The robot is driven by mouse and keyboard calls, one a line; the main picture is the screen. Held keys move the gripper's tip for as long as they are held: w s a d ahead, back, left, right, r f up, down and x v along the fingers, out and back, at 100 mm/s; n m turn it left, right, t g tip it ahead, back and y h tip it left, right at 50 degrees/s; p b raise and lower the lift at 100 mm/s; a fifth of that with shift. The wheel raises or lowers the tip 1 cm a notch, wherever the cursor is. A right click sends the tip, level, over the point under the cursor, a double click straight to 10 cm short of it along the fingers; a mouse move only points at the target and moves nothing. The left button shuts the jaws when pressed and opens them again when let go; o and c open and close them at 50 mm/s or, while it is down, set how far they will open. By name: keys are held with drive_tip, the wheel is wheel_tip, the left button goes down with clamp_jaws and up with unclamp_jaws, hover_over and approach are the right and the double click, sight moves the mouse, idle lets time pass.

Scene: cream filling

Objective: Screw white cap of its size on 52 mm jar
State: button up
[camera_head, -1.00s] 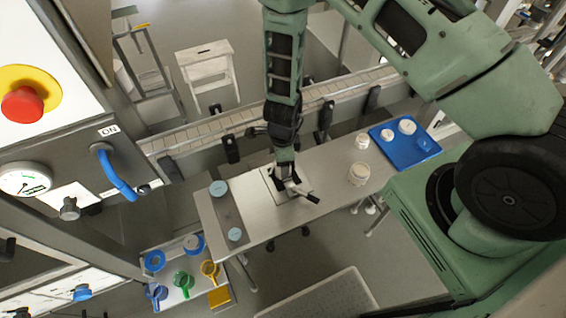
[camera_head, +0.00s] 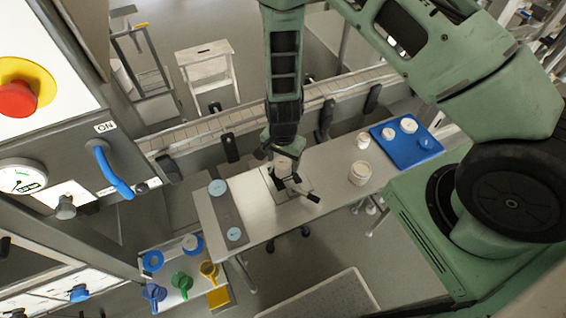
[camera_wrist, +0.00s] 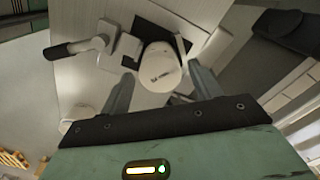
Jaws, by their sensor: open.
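A round white top with small dark print (camera_wrist: 160,70) shows in the wrist view, held in a clamp fixture (camera_wrist: 130,46) with a black-handled lever. I take it for the 52 mm jar; whether its cap is on it I cannot tell. The clamp's dark lever (camera_head: 305,193) also shows in the head view, on the table's middle. My gripper (camera_wrist: 160,75) is open, its fingers to either side of the white top in the picture, apparently above it. In the head view my gripper (camera_head: 274,153) is over the clamp. Two white caps (camera_head: 388,133) (camera_head: 409,125) lie on a blue tray.
The blue tray (camera_head: 403,158) is at the table's right end, also holding a blue item (camera_head: 425,142). White jars (camera_head: 363,141) (camera_head: 360,174) stand left of it. Light-blue discs (camera_head: 217,187) (camera_head: 234,234) lie on a grey strip at left. A conveyor (camera_head: 205,131) runs behind the table.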

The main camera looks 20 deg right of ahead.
drive_tip(key=c, duration=0.9)
drive_tip(key=o, duration=0.4)
drive_tip(key=c, duration=0.3)
drive_tip(key=m, duration=0.5)
drive_tip(key=shift+m, duration=0.4)
drive_tip(key=m+p, duration=0.1)
drive_tip(key=m, duration=0.4)
drive_tip(key=shift+m, duration=0.4)
